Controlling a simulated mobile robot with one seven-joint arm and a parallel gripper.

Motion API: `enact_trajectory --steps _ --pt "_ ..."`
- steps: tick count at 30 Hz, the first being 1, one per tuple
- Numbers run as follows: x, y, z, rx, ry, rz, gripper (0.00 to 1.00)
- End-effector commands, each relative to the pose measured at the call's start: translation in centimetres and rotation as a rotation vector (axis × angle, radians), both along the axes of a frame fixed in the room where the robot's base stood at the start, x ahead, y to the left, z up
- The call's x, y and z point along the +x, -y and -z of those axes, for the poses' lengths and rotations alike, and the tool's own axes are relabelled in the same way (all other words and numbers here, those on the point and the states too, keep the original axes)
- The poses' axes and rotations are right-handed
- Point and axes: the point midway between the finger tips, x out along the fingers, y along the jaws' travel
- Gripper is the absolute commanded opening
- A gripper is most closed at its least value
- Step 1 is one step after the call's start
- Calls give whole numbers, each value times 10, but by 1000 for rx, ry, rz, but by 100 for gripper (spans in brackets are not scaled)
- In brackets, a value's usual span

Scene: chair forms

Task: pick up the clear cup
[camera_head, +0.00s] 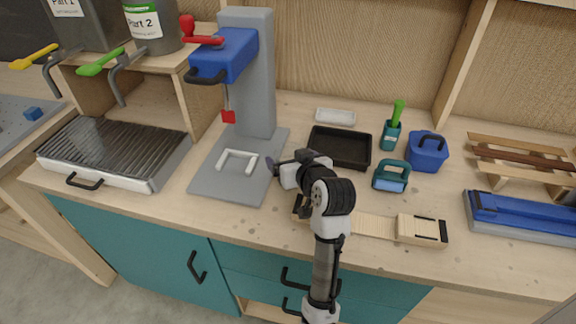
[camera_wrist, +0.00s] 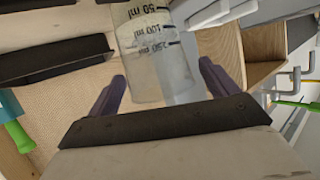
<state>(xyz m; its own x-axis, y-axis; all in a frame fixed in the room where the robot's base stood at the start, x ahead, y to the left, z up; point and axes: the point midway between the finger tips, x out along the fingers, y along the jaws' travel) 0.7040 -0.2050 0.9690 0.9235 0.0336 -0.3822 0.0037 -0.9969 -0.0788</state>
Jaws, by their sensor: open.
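The clear cup (camera_wrist: 148,48) shows in the wrist view, with dark millilitre marks on its side. Its upper part runs out of the picture at the top edge. My gripper (camera_wrist: 162,72) is open, with one dark finger on each side of the cup's near end. A gap shows between each finger and the cup. In the head view my gripper (camera_head: 274,164) is over the worktop at the grey press base, and I cannot make out the cup there.
The grey press (camera_head: 252,95) with its blue head stands behind my gripper. A black tray (camera_head: 340,147) is close on the right. A teal clamp-like item (camera_head: 391,176), a blue container (camera_head: 427,155) and a wooden strap-like piece (camera_head: 421,229) lie farther right. A ribbed grill (camera_head: 115,150) is left.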

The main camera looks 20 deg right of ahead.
Motion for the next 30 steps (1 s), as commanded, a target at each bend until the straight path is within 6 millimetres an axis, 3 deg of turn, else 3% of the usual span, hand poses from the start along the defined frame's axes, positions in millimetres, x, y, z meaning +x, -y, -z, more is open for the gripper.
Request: enact_trajectory --steps 2,11,23,30 --pt "0 0 0 0 0 0 86" --pt "0 0 0 1 0 0 48" --pt "1 0 -5 0 1 1 47" --pt "9 -1 -28 0 1 0 47"
